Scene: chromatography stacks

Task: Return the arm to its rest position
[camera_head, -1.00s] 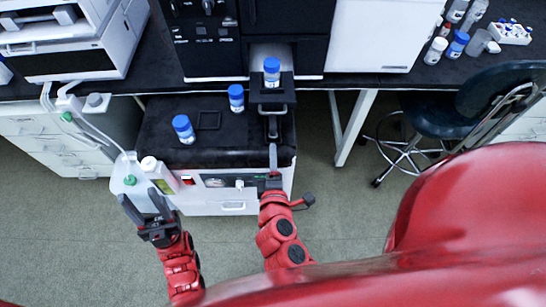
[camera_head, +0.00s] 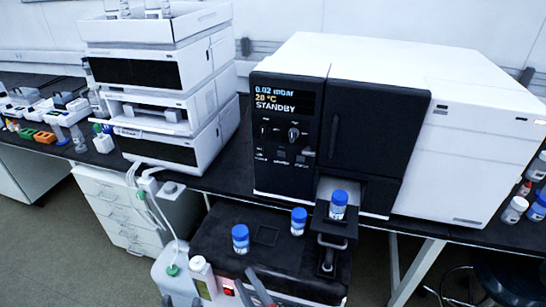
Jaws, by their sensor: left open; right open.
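My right gripper (camera_head: 253,291) shows at the bottom edge of the head view, its two dark fingers apart and empty, in front of the low cart. My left gripper (camera_head: 181,301) barely shows at the bottom edge by the white jug; only its finger tips are in view. Most of both arms is below the frame. A blue-capped vial (camera_head: 339,205) stands upright on the black holder (camera_head: 334,232) in front of the instrument. Two more blue-capped vials, one at the left (camera_head: 240,238) and one nearer the holder (camera_head: 299,221), stand on the black cart top (camera_head: 215,222).
The black-and-white instrument (camera_head: 345,130) reads STANDBY. A stacked white unit (camera_head: 165,95) stands to its left on the bench. A white jug (camera_head: 175,268) with tubing and a white-capped bottle (camera_head: 202,277) stand left of the cart. A stool (camera_head: 508,280) is at the lower right.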

